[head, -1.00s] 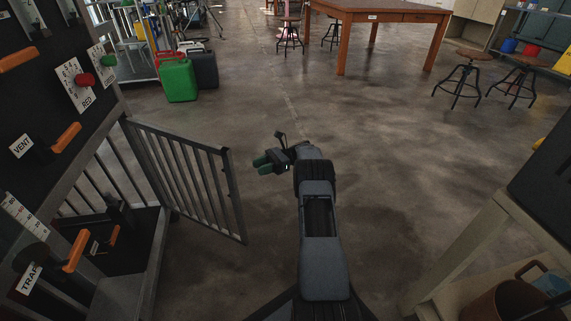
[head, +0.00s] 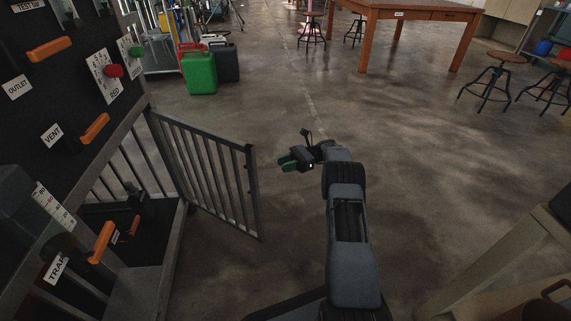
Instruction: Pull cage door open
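The cage door (head: 213,172) is a grey barred metal panel on the left, hinged at the cage post beside the black control panel. It stands swung outward from the cage, so the opening shows black floor and bars inside. My gripper (head: 288,162), with green fingertips, is to the right of the door's free edge, apart from it, with clear floor seen between them. The fingers point left toward the door. They look small and nearly side-on, so I cannot tell how far apart they are. Nothing is seen held.
The black panel (head: 60,80) on the left carries orange handles, a red knob and a green knob. A green jerrycan (head: 199,74) stands beyond the door. A wooden table (head: 405,12) and stools (head: 490,80) are farther back. A bench (head: 500,255) is at right. The middle floor is clear.

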